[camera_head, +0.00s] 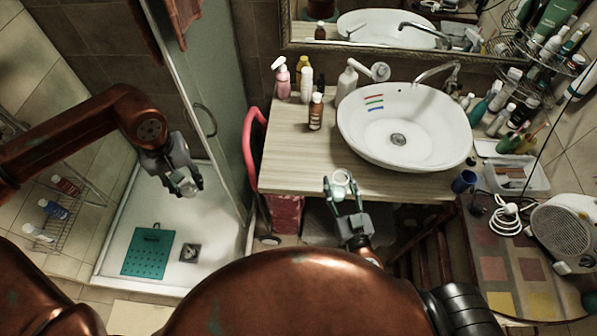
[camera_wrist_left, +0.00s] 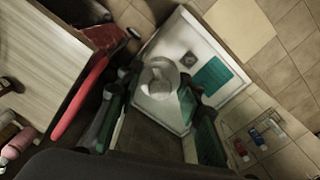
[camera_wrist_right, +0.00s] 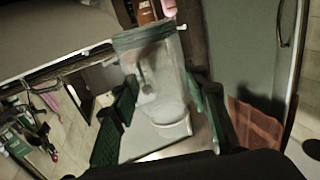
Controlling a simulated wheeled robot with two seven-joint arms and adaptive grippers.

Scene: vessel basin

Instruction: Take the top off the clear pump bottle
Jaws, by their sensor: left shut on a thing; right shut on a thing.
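My right gripper (camera_head: 343,205) is shut on the clear bottle (camera_head: 341,180), in front of the counter. The head view shows its pale round end facing up. In the right wrist view the clear bottle (camera_wrist_right: 160,85) sits tilted between the fingers (camera_wrist_right: 160,118), see-through, with a greyish band at one end. My left gripper (camera_head: 188,188) is far to the left, over the shower tray, shut on a small pale, round piece (camera_head: 187,187), which looks like the bottle's top. The left wrist view shows this round, translucent piece (camera_wrist_left: 159,78) between the fingers. The bottle and this piece are well apart.
The wooden counter (camera_head: 290,165) carries a white basin (camera_head: 370,135), a brown bottle (camera_head: 316,112) and several other bottles. A pink-red chair edge (camera_head: 250,140) and the shower's glass panel (camera_head: 195,75) stand between the arms. A green mat (camera_head: 148,252) lies in the shower tray.

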